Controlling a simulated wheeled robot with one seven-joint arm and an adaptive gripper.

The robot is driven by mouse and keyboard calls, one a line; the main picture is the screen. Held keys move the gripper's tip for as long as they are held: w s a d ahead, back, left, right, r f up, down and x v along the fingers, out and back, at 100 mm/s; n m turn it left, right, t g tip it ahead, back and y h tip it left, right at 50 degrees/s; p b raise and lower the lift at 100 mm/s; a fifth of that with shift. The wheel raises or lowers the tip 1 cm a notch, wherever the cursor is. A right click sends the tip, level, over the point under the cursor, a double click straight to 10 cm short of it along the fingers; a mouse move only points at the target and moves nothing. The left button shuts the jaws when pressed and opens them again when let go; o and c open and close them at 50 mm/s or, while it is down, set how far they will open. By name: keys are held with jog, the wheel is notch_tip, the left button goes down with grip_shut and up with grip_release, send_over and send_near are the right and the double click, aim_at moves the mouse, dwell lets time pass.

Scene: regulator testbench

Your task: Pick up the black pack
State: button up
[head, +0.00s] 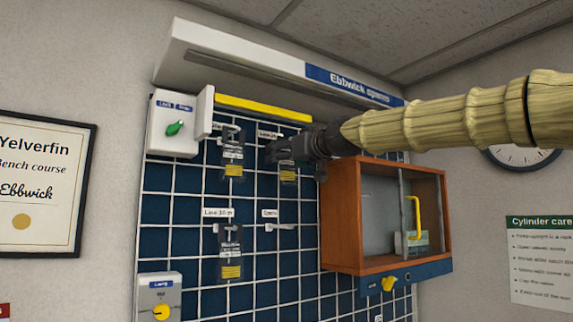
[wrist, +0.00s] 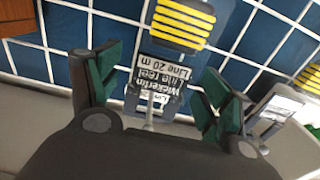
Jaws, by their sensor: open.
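Several black packs with white labels and yellow striped lower ends hang on the blue wall grid. One black pack (head: 288,174) hangs right by my gripper (head: 276,152). In the wrist view this pack (wrist: 183,24) shows upside down, its label reading "Line reel" and "Line 20 m". My gripper (wrist: 158,88) is open, with one green-padded finger on each side of the pack's labelled end. I cannot tell whether either finger touches it. A second black pack (head: 233,158) hangs to the left, and a third (head: 230,255) hangs lower down.
A wooden cabinet with a glass front (head: 340,212) and yellow handle stands just right of the packs. A white switch box (head: 170,140) is at upper left. A white header (head: 230,52) overhangs the grid. Bare grid (head: 180,215) lies between.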

jog(key=shift+w+f, duration=0.1)
jog(key=shift+w, duration=0.05)
jog(key=c, duration=1.2)
jog(key=shift+o, duration=0.2)
jog(key=shift+r, duration=0.25)
jog(key=shift+r+b, duration=0.5)
jog(key=shift+b, duration=0.1)
jog(key=b+v, duration=0.9)
jog(key=v, duration=0.9)
jog(key=shift+b, duration=0.35)
